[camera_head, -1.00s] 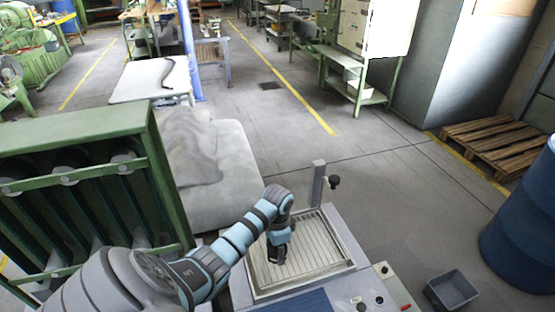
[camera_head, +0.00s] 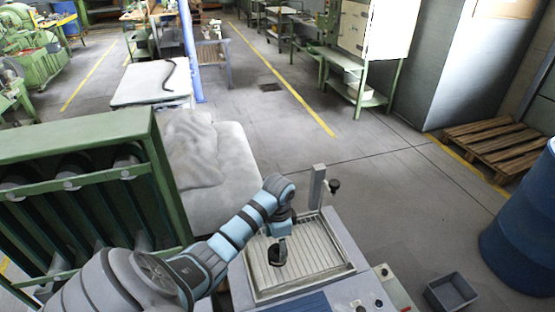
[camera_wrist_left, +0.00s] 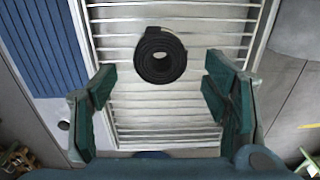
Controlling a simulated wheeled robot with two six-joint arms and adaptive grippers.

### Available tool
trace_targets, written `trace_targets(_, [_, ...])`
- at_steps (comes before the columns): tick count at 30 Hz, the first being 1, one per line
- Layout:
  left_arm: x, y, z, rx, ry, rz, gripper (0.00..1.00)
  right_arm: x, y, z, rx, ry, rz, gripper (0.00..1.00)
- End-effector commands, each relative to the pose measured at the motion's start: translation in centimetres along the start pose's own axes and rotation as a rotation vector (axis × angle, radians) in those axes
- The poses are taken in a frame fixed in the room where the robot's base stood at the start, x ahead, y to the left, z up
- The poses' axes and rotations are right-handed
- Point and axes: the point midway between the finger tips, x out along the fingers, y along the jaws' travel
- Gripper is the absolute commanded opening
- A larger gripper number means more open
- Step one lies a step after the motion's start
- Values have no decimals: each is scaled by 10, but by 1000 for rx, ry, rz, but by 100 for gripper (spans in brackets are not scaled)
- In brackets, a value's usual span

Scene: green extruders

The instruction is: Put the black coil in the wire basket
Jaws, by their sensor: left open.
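The black coil (camera_wrist_left: 174,62) is a flat, rolled ring with a small hole. In the left wrist view it lies on pale parallel bars inside a metal frame (camera_wrist_left: 262,30). My left gripper (camera_wrist_left: 160,88) is open and empty, its green-padded fingers apart on either side of the picture, with the coil between and ahead of them. In the head view this gripper (camera_head: 278,246) points down over the framed rack of bars (camera_head: 318,262); I cannot separate the coil from the dark gripper there. I see no other wire basket. My right gripper is not in view.
A post with a dark knob (camera_head: 318,186) stands at the rack's far edge. A grey bin (camera_head: 452,291) and a blue barrel (camera_head: 520,225) stand on the right. A green machine frame (camera_head: 80,132) is on the left.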

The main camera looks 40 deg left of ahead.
Motion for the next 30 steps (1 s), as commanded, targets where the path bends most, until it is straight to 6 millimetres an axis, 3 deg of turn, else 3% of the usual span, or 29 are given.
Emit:
trace_targets(3, [-37, -1, 0, 1, 3, -4, 69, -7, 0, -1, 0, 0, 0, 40])
trace_targets(9, [-72, 0, 0, 1, 2, -1, 69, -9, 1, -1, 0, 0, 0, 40])
trace_targets(30, [-75, 0, -1, 2, 0, 1, 69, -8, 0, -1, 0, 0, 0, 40])
